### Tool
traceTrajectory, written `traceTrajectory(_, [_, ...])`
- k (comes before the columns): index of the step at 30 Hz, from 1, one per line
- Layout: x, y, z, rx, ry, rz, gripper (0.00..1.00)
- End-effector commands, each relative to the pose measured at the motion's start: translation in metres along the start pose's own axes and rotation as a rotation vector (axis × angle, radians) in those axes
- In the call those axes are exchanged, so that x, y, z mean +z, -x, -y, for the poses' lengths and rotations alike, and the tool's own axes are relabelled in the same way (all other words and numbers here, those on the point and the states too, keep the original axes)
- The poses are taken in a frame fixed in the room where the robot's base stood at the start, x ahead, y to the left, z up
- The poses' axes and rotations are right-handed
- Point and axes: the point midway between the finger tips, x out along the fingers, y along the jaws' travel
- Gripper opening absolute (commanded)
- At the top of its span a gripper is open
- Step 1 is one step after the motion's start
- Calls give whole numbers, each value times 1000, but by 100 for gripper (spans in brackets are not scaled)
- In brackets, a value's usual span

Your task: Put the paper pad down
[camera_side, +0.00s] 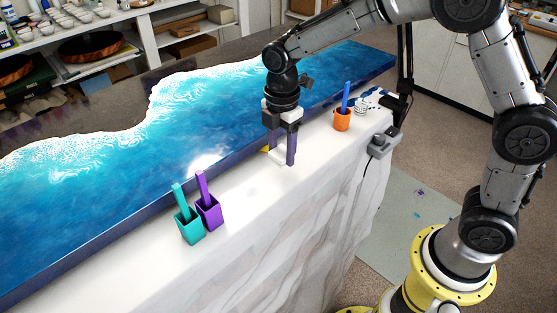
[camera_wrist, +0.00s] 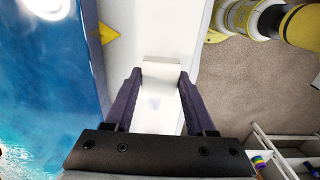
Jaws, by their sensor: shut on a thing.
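The paper pad (camera_wrist: 161,72) is a small white block between my fingers in the wrist view. In the side view the pad (camera_side: 278,157) is a pale shape low at my fingertips, hard to tell from the white surface. My gripper (camera_side: 283,156) points straight down and is shut on the pad; its dark purple fingers also show in the wrist view (camera_wrist: 159,84). The pad is at or just above the white counter (camera_side: 150,262); I cannot tell if it touches. The fingers partly hide it in the side view.
A yellow triangle (camera_wrist: 104,33) lies just left of the pad. The blue resin slab (camera_side: 110,185) runs behind, with a raised edge. Teal (camera_side: 190,228) and purple (camera_side: 209,212) cups stand left, an orange cup (camera_side: 342,121) right. Counter between is clear.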

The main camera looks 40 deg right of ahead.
Motion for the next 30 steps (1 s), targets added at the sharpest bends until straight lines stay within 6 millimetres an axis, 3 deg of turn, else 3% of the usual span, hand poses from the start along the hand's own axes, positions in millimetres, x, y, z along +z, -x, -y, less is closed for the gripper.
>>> traceTrajectory(10, [-2, -38, -7, -2, 0, 1, 4])
traceTrajectory(23, [-2, -44, -8, 0, 0, 0, 4])
traceTrajectory(24, [-2, -43, -8, 1, 0, 0, 63])
traceTrajectory(28, [-2, -43, -8, 0, 0, 0, 86])
traceTrajectory(30, [-2, -43, -8, 0, 0, 0, 86])
